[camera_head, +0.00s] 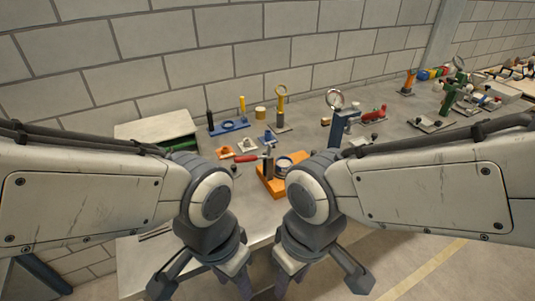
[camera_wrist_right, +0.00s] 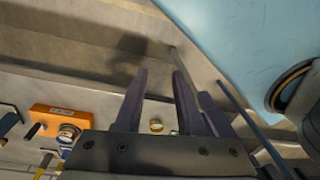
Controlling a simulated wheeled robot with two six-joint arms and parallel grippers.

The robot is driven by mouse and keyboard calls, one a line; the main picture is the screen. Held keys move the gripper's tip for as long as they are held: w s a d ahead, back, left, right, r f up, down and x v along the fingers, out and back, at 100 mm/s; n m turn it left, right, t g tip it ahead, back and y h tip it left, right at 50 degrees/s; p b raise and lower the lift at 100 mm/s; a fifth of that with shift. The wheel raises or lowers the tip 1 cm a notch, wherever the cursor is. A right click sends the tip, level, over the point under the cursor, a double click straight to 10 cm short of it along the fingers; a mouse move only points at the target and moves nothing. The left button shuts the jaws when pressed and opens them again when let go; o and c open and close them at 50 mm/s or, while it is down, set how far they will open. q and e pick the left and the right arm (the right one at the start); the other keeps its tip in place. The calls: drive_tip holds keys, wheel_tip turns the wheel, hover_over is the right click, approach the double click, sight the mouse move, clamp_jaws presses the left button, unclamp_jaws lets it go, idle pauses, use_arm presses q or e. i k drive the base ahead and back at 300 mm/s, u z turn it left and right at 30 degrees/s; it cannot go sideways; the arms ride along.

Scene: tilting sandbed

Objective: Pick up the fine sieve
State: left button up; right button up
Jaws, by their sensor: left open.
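I cannot tell for sure which thing is the fine sieve. A round blue-and-white piece (camera_head: 284,163) sits on an orange block (camera_head: 270,184) on the bench, just beyond my wrists. Both also show at the lower left of the right wrist view, the round piece (camera_wrist_right: 68,134) beside the orange block (camera_wrist_right: 55,119). My left gripper (camera_head: 202,284) is open and empty, low at the front of the head view.
A green-edged box (camera_head: 150,128) is at left; a block wall stands behind.

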sight(283, 163)
drive_tip(key=z, duration=0.05)
drive_tip(key=i, duration=1.1)
drive_tip(key=z, duration=0.25)
